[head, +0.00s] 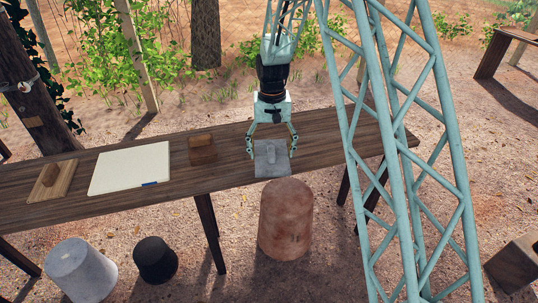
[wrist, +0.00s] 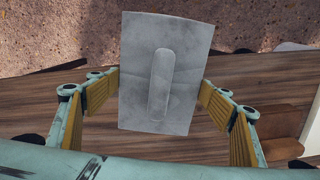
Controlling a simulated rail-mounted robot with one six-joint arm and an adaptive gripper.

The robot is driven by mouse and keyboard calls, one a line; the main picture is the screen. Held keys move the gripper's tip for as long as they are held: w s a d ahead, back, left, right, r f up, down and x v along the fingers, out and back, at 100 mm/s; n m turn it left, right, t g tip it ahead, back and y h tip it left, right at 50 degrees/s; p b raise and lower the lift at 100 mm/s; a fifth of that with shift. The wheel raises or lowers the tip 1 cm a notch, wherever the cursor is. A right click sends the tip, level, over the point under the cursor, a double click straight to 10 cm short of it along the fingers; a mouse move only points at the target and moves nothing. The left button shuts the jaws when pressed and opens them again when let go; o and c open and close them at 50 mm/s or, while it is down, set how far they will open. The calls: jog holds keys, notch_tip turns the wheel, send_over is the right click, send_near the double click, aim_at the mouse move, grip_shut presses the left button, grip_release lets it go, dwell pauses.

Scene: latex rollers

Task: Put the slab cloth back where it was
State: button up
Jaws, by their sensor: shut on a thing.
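A grey, flat, rectangular piece with a raised rounded strip down its middle, which I take to be the slab cloth (head: 271,167), is at the front edge of the wooden table. In the wrist view the cloth (wrist: 190,75) lies between the yellow finger pads, its long sides against them. My gripper (head: 271,152) points down and is shut on it; the gripper (wrist: 160,118) also shows in the wrist view. One end of the cloth reaches past the table's front edge. Whether it touches the tabletop I cannot tell.
On the table (head: 330,130) are a brown block (head: 202,149), a white sheet (head: 130,168) and a board with a wooden block (head: 52,181). A reddish drum (head: 285,220), a black bucket (head: 155,258) and a grey bucket (head: 80,270) stand in front. The tabletop to the right is clear.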

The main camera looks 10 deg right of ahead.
jog(key=shift+s+d+n+b, duration=0.25)
jog(key=shift+n+b, duration=0.05)
jog(key=shift+n, duration=0.7)
jog(key=shift+a, duration=0.2)
